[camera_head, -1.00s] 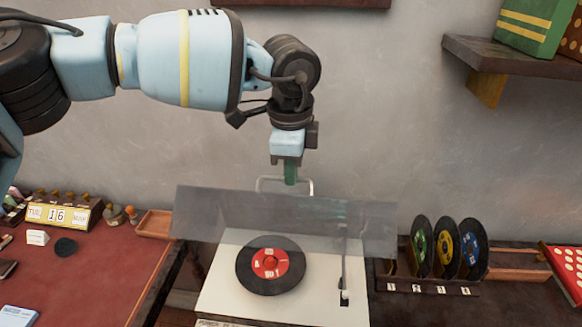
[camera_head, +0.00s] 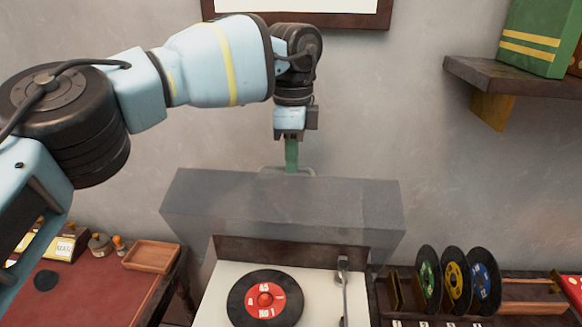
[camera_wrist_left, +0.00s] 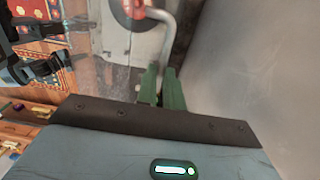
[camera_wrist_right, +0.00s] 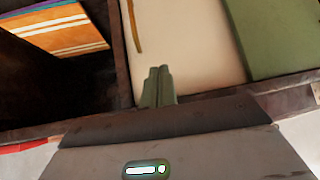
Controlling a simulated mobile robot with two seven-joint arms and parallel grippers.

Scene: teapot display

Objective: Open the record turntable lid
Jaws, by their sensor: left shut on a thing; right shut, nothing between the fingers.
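The turntable lid (camera_head: 285,212) is a smoky clear cover, raised and tilted up over the back of the turntable. A metal handle (camera_head: 262,171) is on its upper edge, and it also shows in the left wrist view (camera_wrist_left: 172,18). My left gripper (camera_head: 291,168) has green fingers shut on the handle; they also show in the left wrist view (camera_wrist_left: 160,80). The white turntable (camera_head: 322,300) carries a black record with a red label (camera_head: 265,298) and a tonearm (camera_head: 343,285). My right gripper (camera_wrist_right: 158,78) shows only in the right wrist view, shut and empty.
A record rack (camera_head: 395,290) with several records stands right of the turntable. A wooden tray (camera_head: 151,256) sits on the red-topped desk at left. A shelf (camera_head: 515,75) juts from the wall at upper right. In the right wrist view, a green item (camera_wrist_right: 272,35) lies close by.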

